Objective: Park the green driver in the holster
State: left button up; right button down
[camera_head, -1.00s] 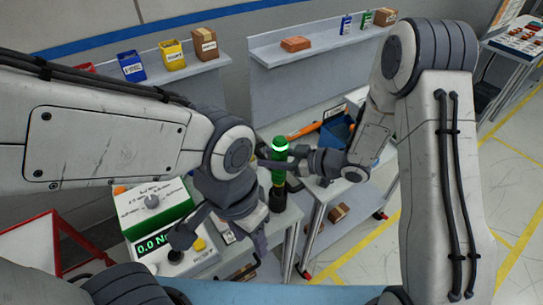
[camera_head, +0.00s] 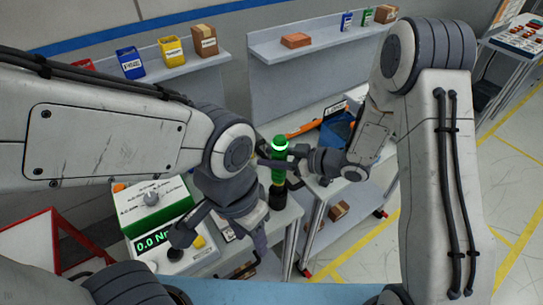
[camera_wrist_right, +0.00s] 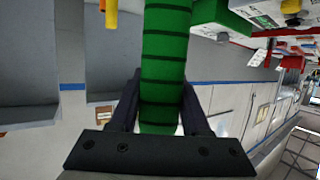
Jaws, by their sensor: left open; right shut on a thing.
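The green driver (camera_head: 279,150) stands roughly upright in the head view, with a bright light ring near its top and a dark lower part. My right gripper (camera_head: 283,161) comes in from the right and is shut on its green body. In the right wrist view the driver's green, dark-banded body (camera_wrist_right: 166,60) runs between the two fingers (camera_wrist_right: 160,105). My left gripper (camera_head: 222,242) is open and empty, pointing down in front of the torque controller. I cannot make out the holster; whether the driver's lower end touches anything is unclear.
The controller box (camera_head: 157,215) with a green readout sits at the lower left, by a red-framed stand (camera_head: 50,243). An orange tool (camera_head: 301,132) and a blue bin (camera_head: 335,130) lie on the bench behind. Wall shelves hold small bins and boxes.

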jog(key=shift+f+b, duration=0.5)
jog(key=shift+f, duration=0.05)
dwell(0.4)
jog(key=shift+c, duration=1.4)
grip_release()
jog(key=shift+f, duration=0.1)
jog(key=shift+d, duration=0.15)
jog(key=b+v, duration=0.2)
jog(key=v, duration=0.8)
